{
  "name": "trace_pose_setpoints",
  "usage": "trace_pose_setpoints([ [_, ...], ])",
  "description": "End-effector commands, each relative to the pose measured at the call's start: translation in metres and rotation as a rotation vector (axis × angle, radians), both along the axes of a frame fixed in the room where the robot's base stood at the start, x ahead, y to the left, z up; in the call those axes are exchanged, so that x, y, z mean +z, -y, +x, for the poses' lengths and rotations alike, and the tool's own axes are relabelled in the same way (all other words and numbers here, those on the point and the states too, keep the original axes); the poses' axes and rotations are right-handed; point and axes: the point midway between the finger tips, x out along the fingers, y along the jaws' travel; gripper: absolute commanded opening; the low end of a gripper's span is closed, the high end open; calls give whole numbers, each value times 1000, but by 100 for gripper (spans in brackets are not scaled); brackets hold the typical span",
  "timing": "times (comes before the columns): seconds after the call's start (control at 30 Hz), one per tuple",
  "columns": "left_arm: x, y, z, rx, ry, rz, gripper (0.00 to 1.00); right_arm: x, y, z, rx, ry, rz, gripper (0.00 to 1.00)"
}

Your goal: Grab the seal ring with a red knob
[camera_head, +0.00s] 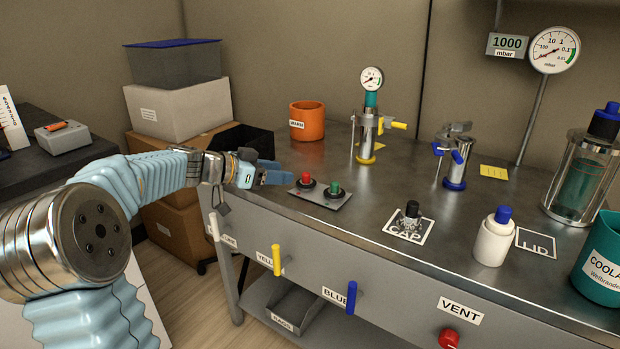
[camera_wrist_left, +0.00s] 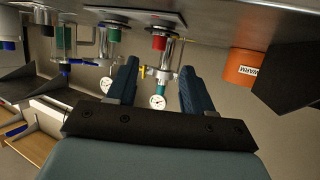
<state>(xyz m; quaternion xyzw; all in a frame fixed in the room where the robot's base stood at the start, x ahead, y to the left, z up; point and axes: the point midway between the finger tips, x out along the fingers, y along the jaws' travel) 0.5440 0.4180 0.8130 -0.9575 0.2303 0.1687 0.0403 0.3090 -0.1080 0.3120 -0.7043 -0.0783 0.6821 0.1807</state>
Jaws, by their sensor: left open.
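The seal ring with a red knob (camera_head: 307,179) sits on a small grey plate (camera_head: 322,203) at the bench's front left. It is a black ring with a red top. A matching ring with a green knob (camera_head: 335,188) sits to its right on the plate. My left gripper (camera_head: 282,172) is just left of the red knob, low over the bench, open and empty. In the left wrist view, which is upside down, the red knob (camera_wrist_left: 159,42) shows ahead between the two open fingers (camera_wrist_left: 160,66). My right gripper is not in view.
An orange WARM pot (camera_head: 307,122) and a yellow valve with gauge (camera_head: 367,145) stand behind. A blue valve (camera_head: 456,165), a CAP pad (camera_head: 408,226) with a black-knobbed part, and a white bottle (camera_head: 494,240) stand to the right. Mid-bench is clear. Yellow (camera_head: 277,260) and blue (camera_head: 351,298) handles project in front.

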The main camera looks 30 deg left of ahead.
Motion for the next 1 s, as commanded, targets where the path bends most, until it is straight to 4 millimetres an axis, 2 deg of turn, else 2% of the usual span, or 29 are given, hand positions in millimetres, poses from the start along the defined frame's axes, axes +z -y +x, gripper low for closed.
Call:
trace_pose_setpoints([
  [0.1,-6,10,19,-2,-1,0,51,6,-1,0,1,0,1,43],
  [0.37,-14,21,39,-1,-2,0,51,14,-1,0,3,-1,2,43],
  [0.6,-28,37,69,1,-3,-1,51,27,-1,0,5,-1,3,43],
  [0.87,-32,39,73,1,0,2,51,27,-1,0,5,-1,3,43],
  [0.9,-32,39,73,1,-1,1,50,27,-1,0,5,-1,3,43],
  [1.0,-32,39,73,1,-1,1,34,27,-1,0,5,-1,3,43],
])
